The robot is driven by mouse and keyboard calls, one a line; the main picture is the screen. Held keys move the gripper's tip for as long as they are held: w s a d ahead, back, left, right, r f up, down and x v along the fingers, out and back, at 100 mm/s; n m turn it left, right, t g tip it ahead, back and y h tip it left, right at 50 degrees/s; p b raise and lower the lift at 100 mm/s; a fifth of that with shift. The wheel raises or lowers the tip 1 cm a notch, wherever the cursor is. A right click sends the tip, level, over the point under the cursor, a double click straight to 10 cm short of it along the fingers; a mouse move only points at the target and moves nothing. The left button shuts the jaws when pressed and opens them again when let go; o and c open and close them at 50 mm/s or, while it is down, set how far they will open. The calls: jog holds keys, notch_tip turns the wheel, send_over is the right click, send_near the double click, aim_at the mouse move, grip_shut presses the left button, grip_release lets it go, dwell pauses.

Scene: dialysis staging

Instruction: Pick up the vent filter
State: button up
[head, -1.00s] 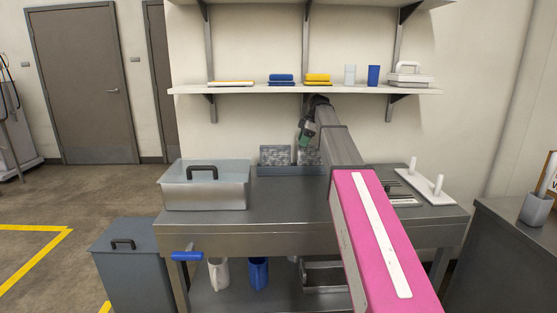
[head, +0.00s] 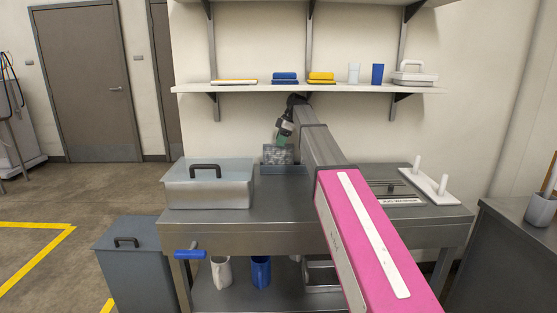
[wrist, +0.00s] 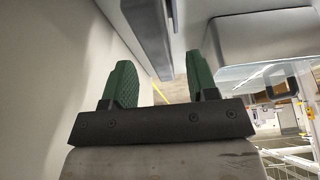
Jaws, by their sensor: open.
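I cannot pick out the vent filter in either view. My gripper (head: 282,137) is in front of the wall, under the shelf and just above the grey textured holder (head: 278,155) at the back of the steel bench. In the wrist view its two green fingers (wrist: 160,65) are apart, with nothing held between them. My own arm hides part of the bench's back and middle, including the right part of the holder.
A lidded steel box (head: 209,190) stands at the bench's left. A white base with two pegs (head: 430,183) is at the right. The wall shelf (head: 225,88) overhangs the bench, carrying folded cloths, cups and a lidded container. The bench front (head: 275,212) is clear.

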aim_at(277, 149)
jog(key=shift+x, duration=2.35)
jog(key=shift+f, duration=0.1)
grip_shut()
